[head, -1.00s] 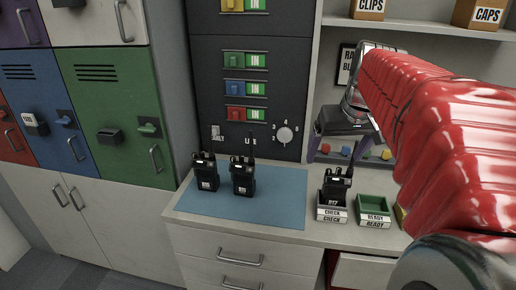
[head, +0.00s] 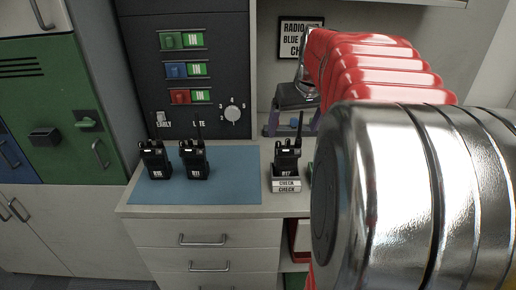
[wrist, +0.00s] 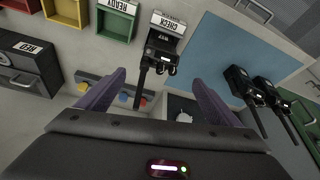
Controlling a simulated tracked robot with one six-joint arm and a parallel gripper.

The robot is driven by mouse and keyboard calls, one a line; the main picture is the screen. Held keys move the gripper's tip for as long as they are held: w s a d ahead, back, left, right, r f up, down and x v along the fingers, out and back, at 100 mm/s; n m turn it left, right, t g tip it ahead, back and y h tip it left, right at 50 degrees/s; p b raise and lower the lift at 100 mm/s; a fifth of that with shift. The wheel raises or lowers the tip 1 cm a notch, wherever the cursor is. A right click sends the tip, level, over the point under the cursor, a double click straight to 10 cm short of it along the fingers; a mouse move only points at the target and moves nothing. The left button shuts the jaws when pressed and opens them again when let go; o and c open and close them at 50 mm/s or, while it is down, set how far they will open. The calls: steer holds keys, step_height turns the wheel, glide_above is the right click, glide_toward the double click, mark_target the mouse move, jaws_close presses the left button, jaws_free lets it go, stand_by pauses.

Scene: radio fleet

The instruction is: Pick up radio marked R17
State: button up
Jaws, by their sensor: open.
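The radio marked R17 (head: 286,160) is black with an upright antenna. It stands in the white CHECK tray (head: 286,186) on the counter. In the wrist view the radio (wrist: 161,46) shows upside down, its antenna pointing between my fingers. My gripper (head: 294,122) has purple fingers, spread open and empty, behind and above the radio in the head view. In the wrist view my gripper's fingertips (wrist: 159,78) lie either side of the antenna's line; contact cannot be told. Two similar radios, apparently R15 (head: 154,160) and R11 (head: 194,160), stand on a blue mat.
The blue mat (head: 228,190) covers the counter's left part. A switch panel (head: 188,60) rises behind. My arm hides the right side.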

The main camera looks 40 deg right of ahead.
mark_target(289, 140)
steer(key=shift+x, duration=2.05)
steer(key=shift+x, duration=2.65)
steer(key=shift+r, duration=0.1)
steer(key=c, duration=2.1)
steer(key=shift+r, duration=0.15)
